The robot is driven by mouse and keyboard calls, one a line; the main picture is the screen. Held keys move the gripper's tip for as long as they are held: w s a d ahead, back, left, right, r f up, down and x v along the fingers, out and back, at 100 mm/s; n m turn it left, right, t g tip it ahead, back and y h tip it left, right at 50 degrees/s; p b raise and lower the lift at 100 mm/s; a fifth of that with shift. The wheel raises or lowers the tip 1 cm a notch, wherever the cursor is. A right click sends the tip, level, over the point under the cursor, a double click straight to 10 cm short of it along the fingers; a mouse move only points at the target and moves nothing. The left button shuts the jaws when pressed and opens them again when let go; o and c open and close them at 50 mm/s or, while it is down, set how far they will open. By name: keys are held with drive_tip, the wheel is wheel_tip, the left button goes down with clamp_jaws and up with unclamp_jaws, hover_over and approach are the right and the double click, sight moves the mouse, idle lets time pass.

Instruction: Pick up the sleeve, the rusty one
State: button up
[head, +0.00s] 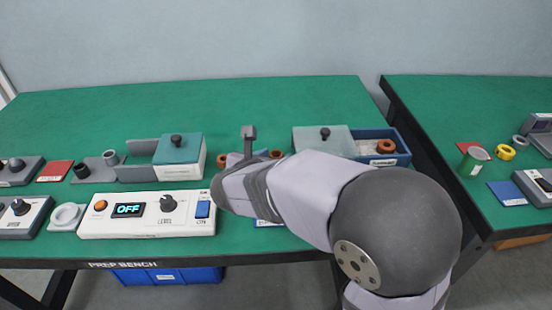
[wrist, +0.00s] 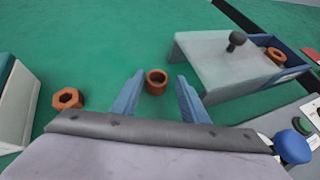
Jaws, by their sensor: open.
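The rusty sleeve (wrist: 157,82) is a short, hollow, orange-brown cylinder standing on the green bench top in the wrist view. In the head view the sleeve (head: 276,154) shows only in part, behind my arm. My gripper (wrist: 158,93) is open and empty. In the wrist view the sleeve appears between its two blue fingertips, with a visible gap on each side; how high the tips are above the bench is hard to tell. A rusty hex nut (wrist: 68,98) lies to the left, also in the head view (head: 222,159).
A blue box (head: 398,158) with a rusty ring (head: 386,146) adjoins a pale knobbed cover (wrist: 222,62) right of the sleeve. A teal-lidded box (head: 178,149) stands left. A white control unit (head: 148,226) reading OFF is in front. Green bench behind the sleeve is clear.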

drive_tip(key=shift+w+d+f, duration=0.15)
drive_tip(key=shift+w+f, duration=0.05)
drive_tip(key=shift+w, duration=0.1)
drive_tip(key=c, duration=0.9)
drive_tip(key=shift+r, duration=0.15)
drive_tip(key=shift+c, duration=0.2)
wheel_tip(320, 180, up, 10)
drive_tip(key=p, duration=0.3)
